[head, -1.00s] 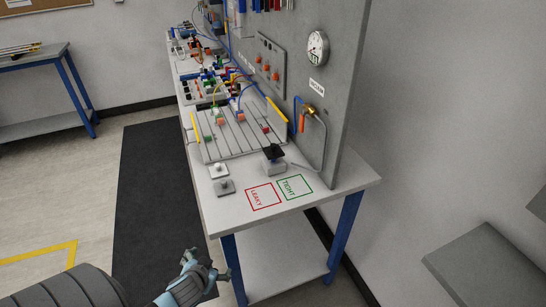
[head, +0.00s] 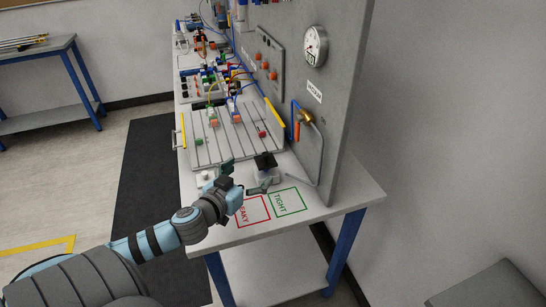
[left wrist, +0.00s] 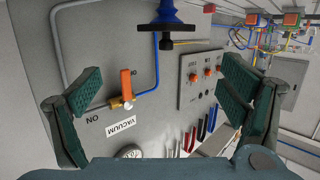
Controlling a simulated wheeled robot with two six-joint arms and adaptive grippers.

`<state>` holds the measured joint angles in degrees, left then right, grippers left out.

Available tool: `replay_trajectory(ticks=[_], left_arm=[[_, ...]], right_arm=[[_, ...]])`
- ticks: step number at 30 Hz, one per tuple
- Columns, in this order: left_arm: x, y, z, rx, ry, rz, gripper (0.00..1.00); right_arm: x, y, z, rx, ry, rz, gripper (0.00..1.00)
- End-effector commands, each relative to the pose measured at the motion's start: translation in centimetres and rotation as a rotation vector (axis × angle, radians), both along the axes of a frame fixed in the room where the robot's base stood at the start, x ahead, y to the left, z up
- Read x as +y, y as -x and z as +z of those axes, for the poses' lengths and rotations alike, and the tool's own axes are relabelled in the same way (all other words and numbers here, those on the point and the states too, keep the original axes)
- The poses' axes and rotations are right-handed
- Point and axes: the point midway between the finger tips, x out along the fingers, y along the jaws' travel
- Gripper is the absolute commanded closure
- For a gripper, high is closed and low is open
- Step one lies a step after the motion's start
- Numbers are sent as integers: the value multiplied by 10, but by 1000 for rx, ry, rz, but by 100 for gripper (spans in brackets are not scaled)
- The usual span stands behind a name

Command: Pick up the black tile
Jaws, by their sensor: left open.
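My right gripper is not in view.
A red LEAKY square (head: 258,218) and a green TIGHT square (head: 288,201) mark the bench front. A grey panel (head: 335,130) with gauge (head: 315,45) and orange valve lever (left wrist: 125,83) rises behind. A white tile (head: 205,178) is partly hidden by my gripper.

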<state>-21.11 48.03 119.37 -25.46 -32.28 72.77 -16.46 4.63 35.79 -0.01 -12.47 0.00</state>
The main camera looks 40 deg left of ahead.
Motion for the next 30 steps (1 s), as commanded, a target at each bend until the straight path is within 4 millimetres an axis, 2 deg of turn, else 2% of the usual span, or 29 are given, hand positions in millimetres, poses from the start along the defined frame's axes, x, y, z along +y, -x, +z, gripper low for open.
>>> replay_trajectory(ticks=[1, 3, 9, 18, 25, 30], left_arm=[[4, -10, -7, -6, 5, 7, 10], [10, -27, -11, -5, 6, 16, 10], [22, -61, -19, 3, 0, 23, 10], [27, -110, -30, 3, 0, 19, 10], [27, -115, -31, 5, -4, 16, 10], [27, -115, -31, 5, -4, 16, 35]], right_arm=[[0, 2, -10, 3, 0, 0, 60], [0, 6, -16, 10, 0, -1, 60], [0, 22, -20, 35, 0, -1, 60], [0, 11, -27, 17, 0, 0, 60], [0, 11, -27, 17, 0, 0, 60], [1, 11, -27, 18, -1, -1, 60]])
